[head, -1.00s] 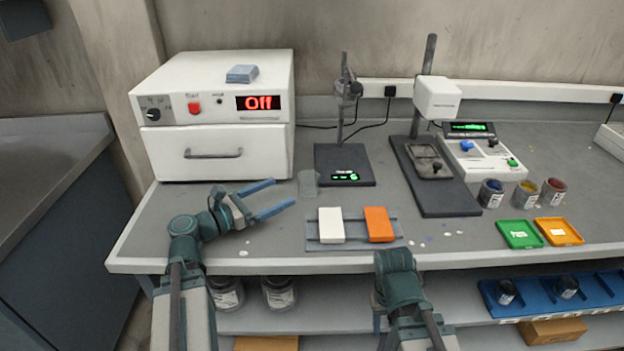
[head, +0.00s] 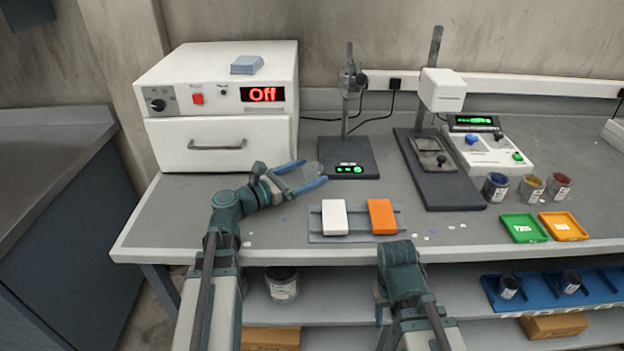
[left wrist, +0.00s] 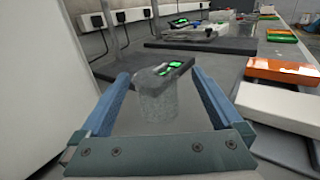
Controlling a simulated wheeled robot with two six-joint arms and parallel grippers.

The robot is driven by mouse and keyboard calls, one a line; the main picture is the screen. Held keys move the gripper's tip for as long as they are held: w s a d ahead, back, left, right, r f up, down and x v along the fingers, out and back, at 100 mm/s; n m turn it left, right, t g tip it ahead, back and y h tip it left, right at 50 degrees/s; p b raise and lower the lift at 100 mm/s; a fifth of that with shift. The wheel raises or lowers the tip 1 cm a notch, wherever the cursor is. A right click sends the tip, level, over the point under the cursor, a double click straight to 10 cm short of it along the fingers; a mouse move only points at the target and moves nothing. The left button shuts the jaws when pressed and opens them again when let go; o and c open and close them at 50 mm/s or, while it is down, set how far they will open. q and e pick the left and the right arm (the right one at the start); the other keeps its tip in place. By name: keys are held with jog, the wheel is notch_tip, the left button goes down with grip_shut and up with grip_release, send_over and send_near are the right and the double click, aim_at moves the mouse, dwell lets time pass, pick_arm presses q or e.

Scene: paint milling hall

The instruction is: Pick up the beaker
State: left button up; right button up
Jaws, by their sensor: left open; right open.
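The beaker (left wrist: 155,100) is clear glass and stands upright on the bench. In the left wrist view it is between the two blue fingers of my left gripper (left wrist: 157,85), with a gap to each finger visible. In the head view the beaker (head: 306,174) is faint, partly covered by the fingers. My left gripper (head: 305,178) is open around it. My right gripper (head: 380,303) is low at the front edge of the bench, its fingers mostly hidden behind my arm.
A stirrer stand with a black base (head: 348,160) is just right of the beaker. A white oven (head: 222,146) reading "Off" stands at the left. A white block (head: 334,217) and an orange block (head: 382,216) lie on a grey tray (head: 357,237) in front.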

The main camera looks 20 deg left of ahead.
aim_at(320, 166)
pick_arm(q)
jog(key=x, duration=0.5)
jog(key=shift+w+a+f, duration=0.2)
jog(key=shift+w+f, duration=0.05)
jog(key=shift+c, duration=0.2)
jog(key=c, duration=1.3)
jog(key=shift+r, duration=0.1)
notch_tip(320, 166, up, 10)
jog(key=p, duration=0.9)
jog(key=shift+p, duration=0.3)
